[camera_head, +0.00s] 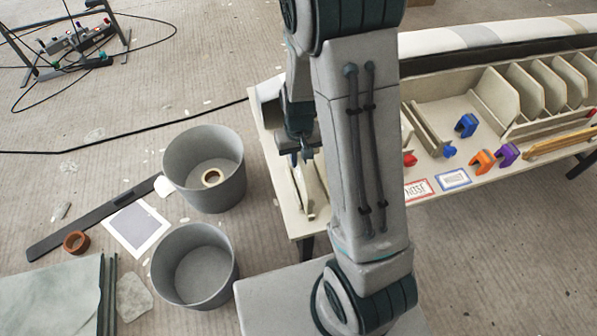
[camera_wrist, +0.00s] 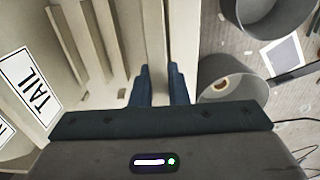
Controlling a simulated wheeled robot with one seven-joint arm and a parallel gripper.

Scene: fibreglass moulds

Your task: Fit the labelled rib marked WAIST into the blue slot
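My gripper (camera_head: 303,157) points down over the left end of the table in the head view. In the wrist view its dark fingers (camera_wrist: 160,75) stand apart, with a pale upright strip between them; I cannot tell whether they touch it. A pale rib-like piece (camera_head: 309,188) is just below my gripper in the head view. Blue items are a clip (camera_head: 466,125), a smaller block (camera_head: 449,151) on the rail, and a blue-bordered card (camera_head: 453,181) with unreadable text. I cannot tell which marks the blue slot. No WAIST label is readable. A TAIL label (camera_wrist: 32,84) shows in the wrist view.
Pale ribs (camera_head: 525,92) stand in a rack at the right. Orange (camera_head: 482,160) and purple (camera_head: 507,154) clips and a NOSE card (camera_head: 416,190) lie along the table front. Two grey buckets (camera_head: 204,168) (camera_head: 194,265) stand on the floor. My arm hides the table's middle.

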